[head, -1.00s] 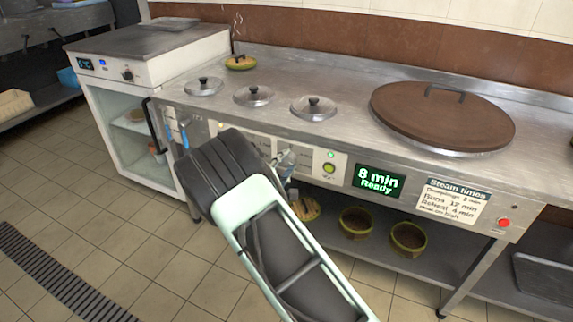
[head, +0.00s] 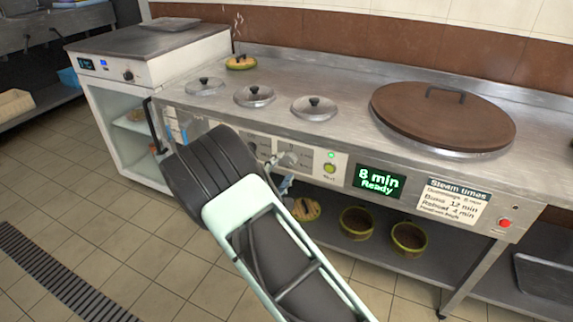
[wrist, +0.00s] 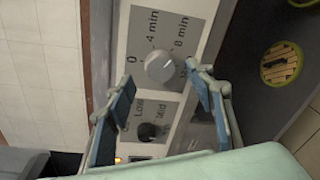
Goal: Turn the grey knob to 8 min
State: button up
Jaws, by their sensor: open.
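The grey knob (wrist: 160,66) sits on a grey dial plate marked 0, 4 min and 8 min in the wrist view. My gripper (wrist: 160,76) is open, with one blue-padded finger to each side just short of the knob, and no clear contact shows. Its pointer mark is too small to read surely. In the head view my wrist covers much of the dial area. The green display (head: 380,181) on the counter front reads "8 min Ready".
A dark knob (wrist: 148,131) on a lower plate lies between my fingers, nearer the palm. A green button (head: 329,168) and a red button (head: 504,223) are on the front panel. A steam times card (head: 453,201) is beside the display. Bowls (head: 357,221) stand on the shelf below.

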jog(key=v, duration=0.8)
jog(key=shift+r, duration=0.1)
